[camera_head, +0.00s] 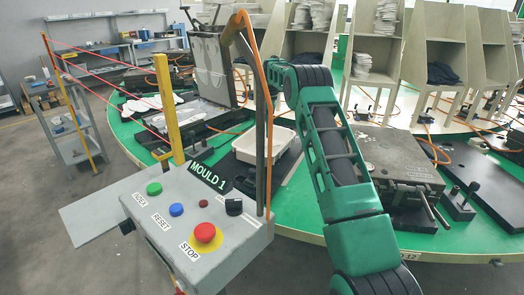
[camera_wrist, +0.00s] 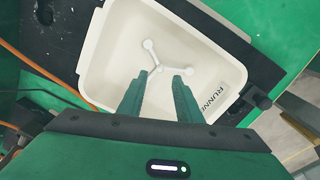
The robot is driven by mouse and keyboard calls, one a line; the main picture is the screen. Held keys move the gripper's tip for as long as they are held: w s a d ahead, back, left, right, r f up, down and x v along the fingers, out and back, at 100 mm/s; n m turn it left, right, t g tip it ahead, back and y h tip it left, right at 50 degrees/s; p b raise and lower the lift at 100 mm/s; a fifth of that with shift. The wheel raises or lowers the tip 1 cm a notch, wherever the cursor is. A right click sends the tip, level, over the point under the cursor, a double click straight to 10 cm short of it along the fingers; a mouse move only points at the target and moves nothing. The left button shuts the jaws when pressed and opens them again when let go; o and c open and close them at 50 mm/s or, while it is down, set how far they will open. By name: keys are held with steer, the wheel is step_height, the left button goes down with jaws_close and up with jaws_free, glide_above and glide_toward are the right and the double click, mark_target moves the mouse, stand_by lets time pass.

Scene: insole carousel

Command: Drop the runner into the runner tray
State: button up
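The runner tray (camera_wrist: 118,45) is a cream bin with a "RUNNER" label on its inner wall, seen from above in the wrist view. The white runner (camera_wrist: 159,67), a thin branched piece with round ends, appears to lie on the tray floor. My gripper (camera_wrist: 158,80) is over the tray with its two green fingers apart. The runner shows just beyond and between the fingertips, with no clear grip on it. In the head view the tray (camera_head: 283,140) stands on the green table, partly behind the post and my arm; the gripper fingers cannot be made out there.
A grey control box (camera_head: 170,225) with buttons and a "MOULD 1" sign stands in front, with a post and orange cable. A metal mould (camera_head: 375,160) sits right of the tray. White insoles (camera_head: 150,103) lie to the left. Shelved stands line the table's back.

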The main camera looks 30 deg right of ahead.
steer(key=shift+r, duration=0.1)
steer(key=shift+w+r, duration=0.1)
steer(key=shift+r, duration=0.2)
step_height(320, 180, up, 10)
stand_by(0.3)
steer(key=shift+w, duration=0.1)
